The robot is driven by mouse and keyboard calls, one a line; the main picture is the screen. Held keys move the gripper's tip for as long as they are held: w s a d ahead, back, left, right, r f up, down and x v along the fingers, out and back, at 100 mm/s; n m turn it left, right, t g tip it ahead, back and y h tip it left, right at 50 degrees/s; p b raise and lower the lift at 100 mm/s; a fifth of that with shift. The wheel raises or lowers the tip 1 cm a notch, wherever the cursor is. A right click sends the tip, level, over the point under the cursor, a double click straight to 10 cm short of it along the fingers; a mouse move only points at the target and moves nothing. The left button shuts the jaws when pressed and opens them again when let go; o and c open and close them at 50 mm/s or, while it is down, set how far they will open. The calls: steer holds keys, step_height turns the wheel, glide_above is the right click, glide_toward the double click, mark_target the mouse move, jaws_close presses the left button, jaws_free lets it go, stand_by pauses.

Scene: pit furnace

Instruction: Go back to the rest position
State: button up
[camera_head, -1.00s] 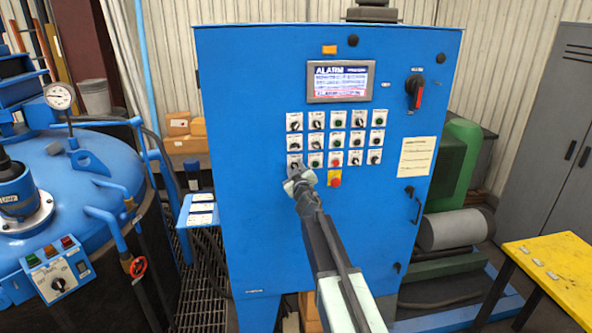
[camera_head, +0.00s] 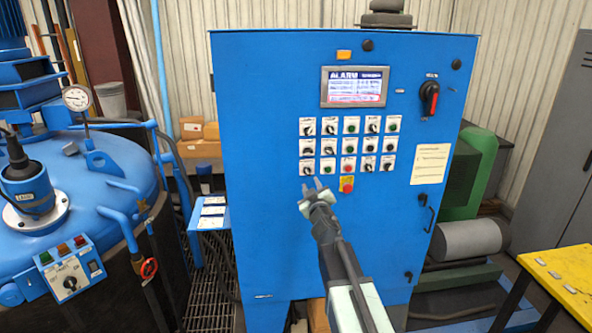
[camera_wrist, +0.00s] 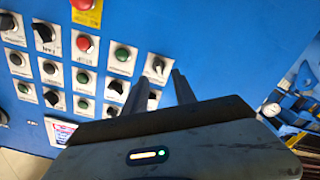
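My gripper (camera_head: 313,184) is in front of the blue control cabinet (camera_head: 260,220), just below the lower left of its button panel. Its two fingers are spread apart with nothing between them, and they also show apart in the wrist view (camera_wrist: 158,82). The fingers appear clear of the switches, though the exact gap to the panel is hard to judge. The panel holds several rows of black knobs and green and red buttons (camera_head: 348,147). A red emergency button (camera_head: 347,186) on a yellow plate sits to the right of my fingertips.
The cabinet screen (camera_head: 354,87) reads ALARM. A red-handled switch (camera_head: 430,97) is at its upper right. A blue furnace lid (camera_head: 110,170) with a gauge (camera_head: 77,98) stands at left. A yellow table (camera_head: 566,270) is at lower right.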

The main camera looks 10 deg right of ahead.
steer(key=s+d+f+m+g+h+b, duration=0.25)
steer(key=s+f+m+g, duration=0.2)
steer(key=s+f, duration=0.5)
steer(key=s+d+f+m+g+h+b, duration=0.1)
steer(key=s+d+f+m+g, duration=0.35)
steer(key=f, duration=0.75)
steer(key=s+a+f+n+g+y, duration=0.1)
steer(key=s+a+f+g, duration=0.1)
steer(key=s, duration=0.4)
steer(key=s+a+f+n+g+y, duration=0.1)
steer(key=s+a+f+g, duration=0.1)
steer(key=s+g, duration=0.2)
steer(key=s+a+f+g+y, duration=0.1)
steer(key=s+a+f+g, duration=0.1)
steer(key=s, duration=0.7)
steer(key=shift+s+a+f+n+g, duration=0.25)
steer(key=shift+a+f+n+g, duration=0.15)
steer(key=shift+g, duration=0.1)
steer(key=shift+y, duration=0.25)
